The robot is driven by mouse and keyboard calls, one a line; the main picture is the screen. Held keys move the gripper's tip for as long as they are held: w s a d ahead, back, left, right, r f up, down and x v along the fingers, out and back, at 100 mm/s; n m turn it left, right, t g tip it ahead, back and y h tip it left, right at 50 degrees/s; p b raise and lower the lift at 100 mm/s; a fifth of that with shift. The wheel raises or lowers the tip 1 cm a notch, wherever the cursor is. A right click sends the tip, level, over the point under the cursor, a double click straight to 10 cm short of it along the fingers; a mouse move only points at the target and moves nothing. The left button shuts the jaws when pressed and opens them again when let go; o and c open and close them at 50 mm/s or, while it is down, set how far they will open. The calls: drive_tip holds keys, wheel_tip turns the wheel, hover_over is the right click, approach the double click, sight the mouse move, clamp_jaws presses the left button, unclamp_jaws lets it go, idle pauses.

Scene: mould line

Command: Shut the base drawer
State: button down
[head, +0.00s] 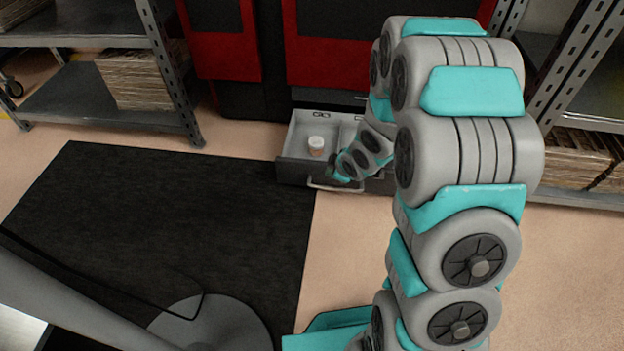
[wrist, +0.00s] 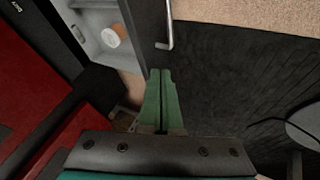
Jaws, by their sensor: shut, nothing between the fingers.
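The base drawer (head: 290,172) stands pulled out at the foot of the red and black machine. Its grey tray is open to view, and its dark front carries a silver bar handle (head: 322,186). The handle also shows at the top of the wrist view (wrist: 169,32). My gripper (head: 340,177) is at the drawer front, close to the handle in the head view. In the wrist view its green fingers (wrist: 160,72) are together and empty, just short of the drawer front's edge. I cannot tell whether they touch it. My arm hides the drawer's right part.
A black mat (head: 170,215) covers the floor at left. Metal shelving (head: 85,95) with stacked cardboard stands left; another rack (head: 580,110) stands right.

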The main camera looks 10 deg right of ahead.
drive_tip(key=a, duration=0.1)
drive_tip(key=b, duration=0.2)
approach(313, 169)
drive_tip(key=f, duration=0.1)
drive_tip(key=a+f, duration=0.1)
drive_tip(key=w+f, duration=0.1)
drive_tip(key=f, duration=0.1)
drive_tip(key=shift+a, duration=0.2)
drive_tip(key=shift+w+d, duration=0.2)
drive_tip(key=shift+w, duration=0.5)
drive_tip(key=shift+w, duration=0.1)
